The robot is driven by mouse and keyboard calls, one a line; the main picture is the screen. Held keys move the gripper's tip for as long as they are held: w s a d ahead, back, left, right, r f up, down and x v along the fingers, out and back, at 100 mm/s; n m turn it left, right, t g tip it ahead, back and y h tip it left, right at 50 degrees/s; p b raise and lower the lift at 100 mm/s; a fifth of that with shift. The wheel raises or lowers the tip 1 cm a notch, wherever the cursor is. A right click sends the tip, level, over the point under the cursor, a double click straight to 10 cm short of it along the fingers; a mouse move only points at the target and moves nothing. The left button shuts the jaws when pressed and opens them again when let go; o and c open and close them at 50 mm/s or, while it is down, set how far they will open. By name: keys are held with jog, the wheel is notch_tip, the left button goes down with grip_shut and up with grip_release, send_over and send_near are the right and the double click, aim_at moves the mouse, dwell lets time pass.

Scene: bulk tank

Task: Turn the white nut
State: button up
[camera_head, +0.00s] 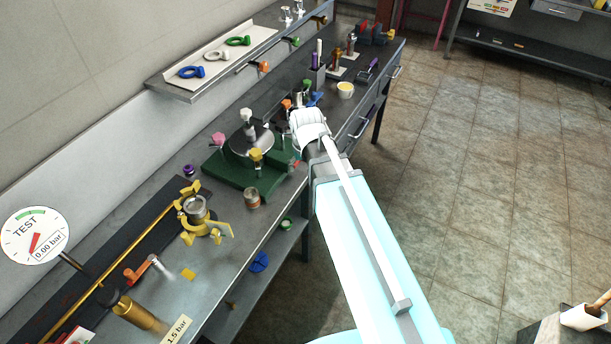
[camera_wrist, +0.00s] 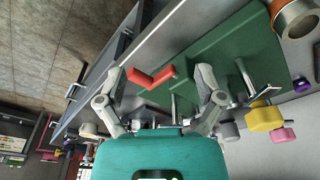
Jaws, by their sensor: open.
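The white nut (camera_head: 246,115) sits on a stud at the back of a round metal lid (camera_head: 262,138) on a green base (camera_head: 223,171). A pink nut (camera_head: 218,139) and a yellow nut (camera_head: 255,154) stand around the same lid. My gripper (camera_head: 308,122) is to the right of the white nut, apart from it. In the wrist view my gripper (camera_wrist: 160,76) is open and empty over the green base's edge, with a red piece (camera_wrist: 150,77) between the fingers in the picture. A greyish nut (camera_wrist: 228,130) beside the right finger appears to be the white one.
A copper-coloured cup (camera_head: 252,198) and a yellow clamp (camera_head: 207,227) stand on the bench nearer the front. A mug (camera_head: 345,90) and several tools are behind my gripper. A shelf (camera_head: 215,75) with coloured rings runs along the wall.

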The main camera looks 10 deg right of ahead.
jog(key=shift+s+d+f, duration=0.3)
jog(key=shift+s+f, duration=0.1)
jog(key=shift+s, duration=0.15)
jog(key=shift+s+d, duration=0.1)
jog(key=shift+s, duration=0.05)
jog(key=s+d+m+g, duration=0.1)
jog(key=s+d, duration=0.4)
jog(key=s, duration=0.3)
jog(key=shift+d+g, duration=0.4)
